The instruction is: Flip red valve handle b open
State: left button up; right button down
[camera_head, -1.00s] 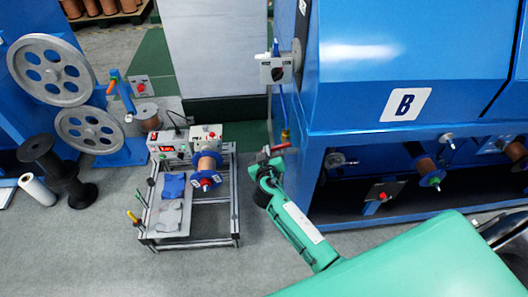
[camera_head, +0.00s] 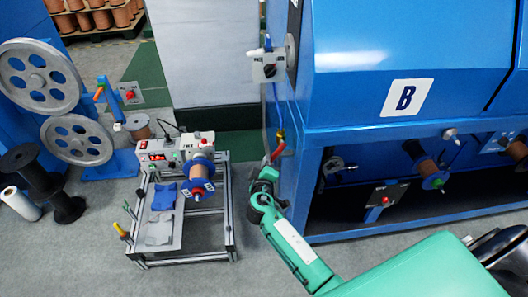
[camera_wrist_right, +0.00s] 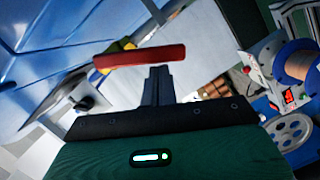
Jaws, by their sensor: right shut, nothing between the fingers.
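The red valve handle (camera_head: 278,152) is a short bar beside the blue machine's left corner, slanting down to the left below its yellow fitting (camera_head: 281,135). In the right wrist view the handle (camera_wrist_right: 140,56) lies across the picture at the fingertips, with the yellow fitting (camera_wrist_right: 114,48) behind it. My right gripper (camera_head: 267,163) is at the handle's lower end. In the right wrist view its fingers (camera_wrist_right: 158,76) are shut together with nothing between them, close to the handle; I cannot tell whether they touch it. My left gripper is not in view.
The blue machine marked B (camera_head: 400,140) stands right of the handle. A switch box (camera_head: 269,68) is mounted above. A metal-framed winding stand (camera_head: 232,225) is on the left, with grey wheels (camera_head: 77,140) beyond it. Grey floor lies between stand and machine.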

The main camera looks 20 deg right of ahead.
pick_arm(q)
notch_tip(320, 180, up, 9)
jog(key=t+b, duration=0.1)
jog(key=b, duration=0.2)
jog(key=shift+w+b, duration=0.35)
pick_arm(e)
jog(key=shift+s+d+f+n+t+h, duration=0.2)
jog(key=shift+d+f+n, duration=0.25)
jog(key=shift+n, duration=0.5)
jog(key=shift+s+d+f+n+t+h, duration=0.15)
jog(key=shift+d+f+n, duration=0.35)
jog(key=shift+n, duration=0.5)
jog(key=shift+s+d+f+n+t+h, duration=0.1)
jog(key=shift+d+f+n+t+h, duration=0.2)
jog(key=shift+d+n, duration=0.45)
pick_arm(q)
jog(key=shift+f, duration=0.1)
pick_arm(e)
jog(key=shift+a, duration=0.2)
